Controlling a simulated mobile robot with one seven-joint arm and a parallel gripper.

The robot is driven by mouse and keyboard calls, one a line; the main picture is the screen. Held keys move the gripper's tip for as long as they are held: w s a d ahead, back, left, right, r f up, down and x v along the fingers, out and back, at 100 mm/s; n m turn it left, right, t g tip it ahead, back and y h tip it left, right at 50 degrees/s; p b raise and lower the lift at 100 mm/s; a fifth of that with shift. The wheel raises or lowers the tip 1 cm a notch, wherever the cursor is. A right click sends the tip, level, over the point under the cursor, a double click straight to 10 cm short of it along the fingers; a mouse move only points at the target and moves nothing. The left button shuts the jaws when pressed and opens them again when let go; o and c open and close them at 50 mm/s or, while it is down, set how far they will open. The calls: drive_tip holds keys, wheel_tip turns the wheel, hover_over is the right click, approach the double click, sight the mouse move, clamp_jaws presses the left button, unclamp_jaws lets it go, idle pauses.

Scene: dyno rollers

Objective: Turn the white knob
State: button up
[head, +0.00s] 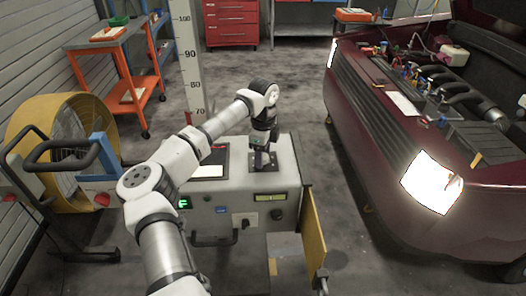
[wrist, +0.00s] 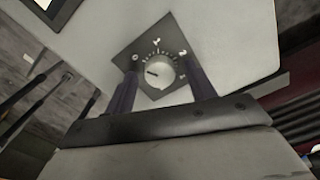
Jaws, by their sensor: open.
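The white knob (wrist: 157,76) shows in the wrist view, on a dark square plate (wrist: 126,60) with scale marks around it. The plate lies on a light grey console panel. My gripper (wrist: 162,69) is open, with one dark finger on each side of the knob. I see gaps between the fingers and the knob, but cannot tell how far down the fingertips reach. In the head view my gripper (head: 263,157) points down at the top of the grey console (head: 285,165), and the knob itself is hidden or too small to make out.
The console front has a dark handle (head: 214,241), a small display (head: 270,197) and a dark round dial (head: 277,214). A yellow panel (head: 314,232) stands at its right side. A dark red car (head: 400,190) is to the right, a yellow fan (head: 40,118) to the left.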

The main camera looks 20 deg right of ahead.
drive_tip(key=c, duration=1)
drive_tip(key=shift+o, duration=0.2)
